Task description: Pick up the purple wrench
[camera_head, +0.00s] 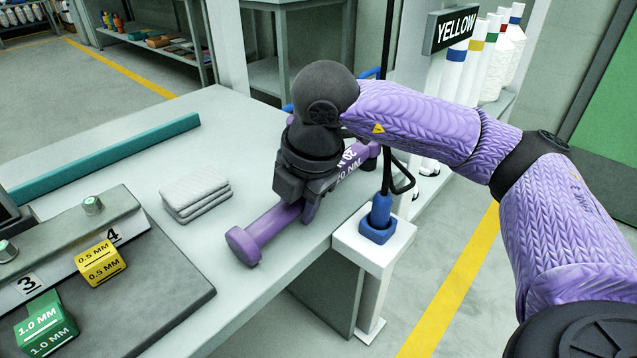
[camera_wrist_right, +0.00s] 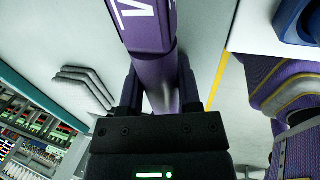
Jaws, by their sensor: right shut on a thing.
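The purple wrench (camera_head: 267,226) lies along the right part of the grey table, with its rounded end towards me and its thicker labelled end, marked "20 NM", further back. My right gripper (camera_head: 305,203) comes down over its middle and is shut on the handle. The gripper and wrist hide part of the wrench in the head view. In the right wrist view the purple shaft (camera_wrist_right: 157,75) runs between the two dark fingers (camera_wrist_right: 158,95). I cannot tell whether the wrench is clear of the table. My left gripper is not in view.
A stack of grey cloths (camera_head: 195,191) lies left of the wrench. A dark fixture with green (camera_head: 46,322) and yellow (camera_head: 99,263) blocks stands at the front left. A teal bar (camera_head: 105,159) runs along the table. A white post with a blue socket (camera_head: 378,220) stands beside the table's right edge.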

